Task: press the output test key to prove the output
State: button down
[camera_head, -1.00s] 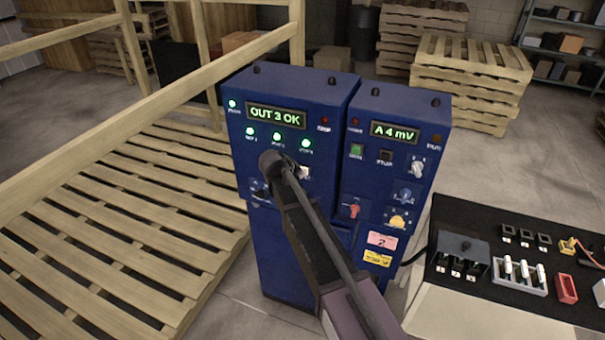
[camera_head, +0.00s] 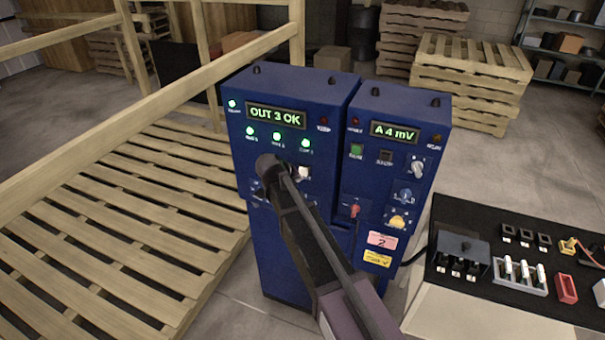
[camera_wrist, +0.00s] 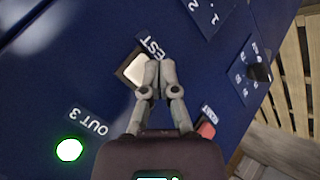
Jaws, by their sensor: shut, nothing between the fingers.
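The output test key is a white square key (camera_wrist: 135,68) in a dark frame, with a label ending in "EST", on the blue cabinet. It also shows in the head view (camera_head: 304,173), just right of my arm's end. My gripper (camera_wrist: 160,64) is shut and empty. Its fingertips overlap the key's right side in the wrist view; whether they touch it I cannot tell. The fingers are hidden behind my arm in the head view. The left display (camera_head: 276,116) reads "OUT 3 OK", and the green OUT 3 lamp (camera_wrist: 69,149) is lit.
A red button (camera_wrist: 206,130) lies close to the fingers, and a black knob (camera_wrist: 260,72) stands further right. The right blue unit (camera_head: 383,181) has a display reading "A 4 mV" and several knobs. A bench with switches (camera_head: 520,309) stands right; a wooden rail (camera_head: 190,90) runs left.

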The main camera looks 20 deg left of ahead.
jog(key=shift+s, duration=0.1)
jog(key=shift+s+a, duration=0.2)
jog(key=shift+s, duration=2.2)
jog(key=d+f+m+g+b, duration=0.15)
jog(key=d+f, duration=0.25)
jog(key=d, duration=1)
jog(key=s+d+f+m+g+b, duration=0.1)
jog(key=s+d, duration=0.4)
jog(key=d, duration=0.5)
jog(key=s+d+f+m+g+y+b, duration=0.1)
jog(key=s+d+f+m+g, duration=0.2)
jog(key=d, duration=0.7)
jog(key=s+d+f+m+g+y+b, duration=0.1)
jog(key=s+d+f+m+g, duration=0.1)
jog(key=s+d, duration=0.4)
jog(key=d+m+g, duration=0.1)
jog(key=d, duration=0.3)
jog(key=shift+s+f, duration=0.25)
jog(key=shift+s, duration=0.15)
jog(key=shift+m, duration=0.25)
